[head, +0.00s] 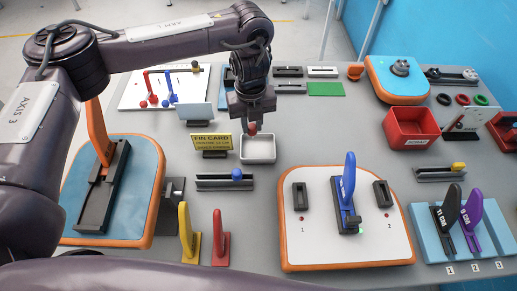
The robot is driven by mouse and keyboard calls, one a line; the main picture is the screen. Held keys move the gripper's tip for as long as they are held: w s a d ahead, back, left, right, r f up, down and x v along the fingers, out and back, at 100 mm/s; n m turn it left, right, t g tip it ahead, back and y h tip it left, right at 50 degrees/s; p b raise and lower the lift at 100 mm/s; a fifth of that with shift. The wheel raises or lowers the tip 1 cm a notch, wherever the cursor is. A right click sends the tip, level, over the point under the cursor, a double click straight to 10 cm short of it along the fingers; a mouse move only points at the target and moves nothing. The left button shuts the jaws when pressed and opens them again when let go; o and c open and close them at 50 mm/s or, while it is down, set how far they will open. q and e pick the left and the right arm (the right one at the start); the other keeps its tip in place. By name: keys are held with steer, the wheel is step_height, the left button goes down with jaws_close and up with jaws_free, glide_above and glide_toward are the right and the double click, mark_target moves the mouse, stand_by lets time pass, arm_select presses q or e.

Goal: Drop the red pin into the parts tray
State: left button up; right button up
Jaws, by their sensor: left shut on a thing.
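My left gripper (252,120) points down over the white parts tray (258,158) near the middle of the table. It is shut on the red pin (252,129), and only a small red part of the pin shows below the fingers. The pin is at the tray's back edge in the picture, seemingly above it; its exact height is hard to tell. My right gripper is not in view.
A yellow card (211,142) stands just left of the tray. A black rail with a blue knob (236,175) lies in front. A white-topped board (320,240) with a blue fin is at front right. A red bin (411,129) stands at right.

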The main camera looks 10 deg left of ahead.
arm_select(q)
steer(key=o, duration=1)
step_height(320, 180, up, 8)
steer(key=shift+f, duration=0.1)
